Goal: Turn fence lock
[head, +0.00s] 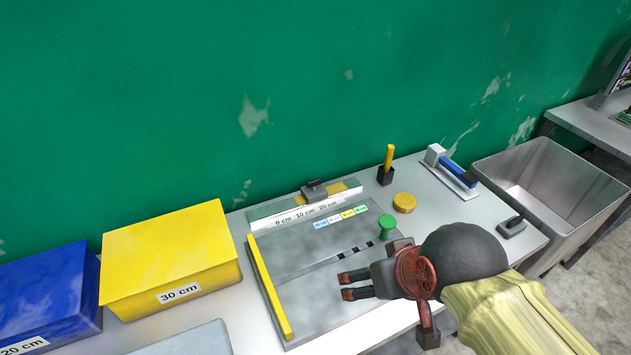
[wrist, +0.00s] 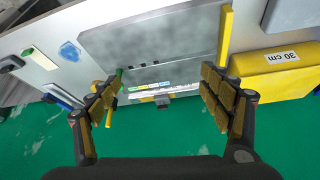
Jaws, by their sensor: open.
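A grey board (head: 310,285) lies on the table with a yellow bar (head: 268,287) along its left edge. A ruler strip (head: 290,217) marked in cm runs along its back, with a dark sliding block (head: 314,190) on it. A green knob (head: 386,226) stands at the board's right; I cannot tell whether the knob or the block is the fence lock. My gripper (head: 343,287) is open and empty above the board, in front of the knob. In the wrist view the block (wrist: 163,101) shows between the fingers, and the left finger partly hides the knob.
A yellow 30 cm box (head: 172,256) and a blue 20 cm box (head: 50,295) stand at left. A yellow disc (head: 404,202), black holder (head: 386,175), blue-handled tool (head: 457,171) and dark handle (head: 511,227) are at right. A grey bin (head: 550,190) adjoins the table. A green wall is behind.

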